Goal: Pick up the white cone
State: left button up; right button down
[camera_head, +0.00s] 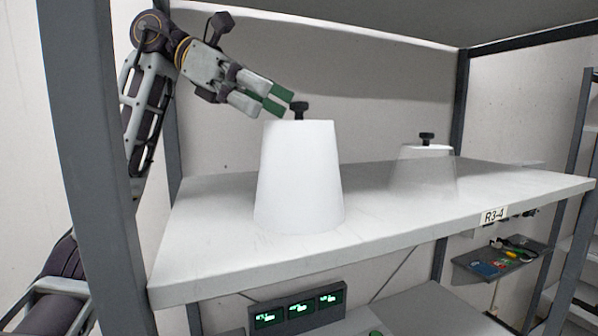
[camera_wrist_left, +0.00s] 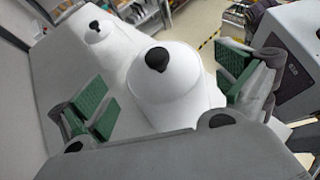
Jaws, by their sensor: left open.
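The white cone (camera_head: 299,178) stands upright on the shelf, with a flat top and a black knob (camera_head: 299,109). In the left wrist view the cone (camera_wrist_left: 170,90) and its black knob (camera_wrist_left: 158,60) lie between my finger pads. My left gripper (camera_head: 278,98) is open and empty, above and just left of the knob, with its green pads pointing toward it. It also shows in the left wrist view (camera_wrist_left: 165,95) with its fingers wide apart. My right gripper is not in view.
A second, translucent-looking cone (camera_head: 423,172) with a black knob stands to the right on the same shelf (camera_head: 205,262). A dark upright post (camera_head: 95,150) stands at the left. A label R3-4 is on the shelf edge. Green displays (camera_head: 299,311) sit below.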

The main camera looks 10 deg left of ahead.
pick_arm(q)
jog(key=shift+x, duration=1.3)
jog(key=shift+c, duration=0.4)
jog(key=c, duration=1.2)
jog(key=shift+o, duration=0.2)
jog(key=shift+r, duration=0.2)
notch_tip(320, 180, up, 10)
jog(key=shift+f, duration=0.15)
